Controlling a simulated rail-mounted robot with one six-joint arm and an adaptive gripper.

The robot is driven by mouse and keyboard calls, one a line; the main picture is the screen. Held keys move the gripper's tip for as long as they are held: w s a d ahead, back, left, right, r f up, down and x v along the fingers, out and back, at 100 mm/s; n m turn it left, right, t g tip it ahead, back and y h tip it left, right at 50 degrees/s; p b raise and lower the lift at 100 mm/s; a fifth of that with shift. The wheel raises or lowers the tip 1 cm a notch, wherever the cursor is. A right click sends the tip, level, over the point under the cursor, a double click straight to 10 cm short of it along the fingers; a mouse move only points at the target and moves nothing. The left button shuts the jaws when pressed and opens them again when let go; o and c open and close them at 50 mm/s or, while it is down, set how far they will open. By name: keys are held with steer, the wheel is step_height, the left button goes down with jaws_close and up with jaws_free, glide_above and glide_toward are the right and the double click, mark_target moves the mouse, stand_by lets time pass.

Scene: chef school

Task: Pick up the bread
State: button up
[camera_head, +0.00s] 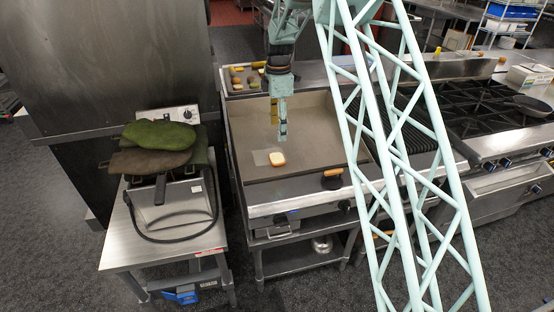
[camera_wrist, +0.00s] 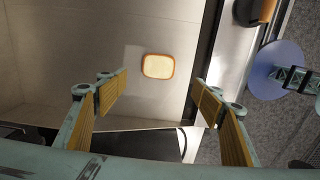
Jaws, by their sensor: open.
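The bread (camera_head: 277,159) is a small pale slice with an orange-brown crust. It lies flat on the griddle (camera_head: 310,155), left of its middle. In the wrist view the bread (camera_wrist: 158,66) shows whole, beyond the fingertips and between their lines. My gripper (camera_head: 281,132) hangs pointing down above the griddle, a little behind the bread in the head view. In the wrist view my gripper (camera_wrist: 160,95) has its yellow-padded fingers wide apart, with nothing between them. The gripper does not appear to touch the bread.
A dark tool with an orange handle (camera_head: 332,178) lies at the griddle's front edge. A tray of food pieces (camera_head: 245,79) stands behind. A fryer with green and brown mitts (camera_head: 160,140) is at left.

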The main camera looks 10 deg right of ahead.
steer(key=shift+w+f, duration=0.15)
steer(key=shift+f, duration=0.1)
steer(key=shift+f, duration=0.15)
glide_above(278, 156)
steer(key=shift+f, duration=4.15)
steer(key=shift+f+b, duration=0.3)
steer(key=shift+f, duration=2.35)
steer(key=c, duration=0.9)
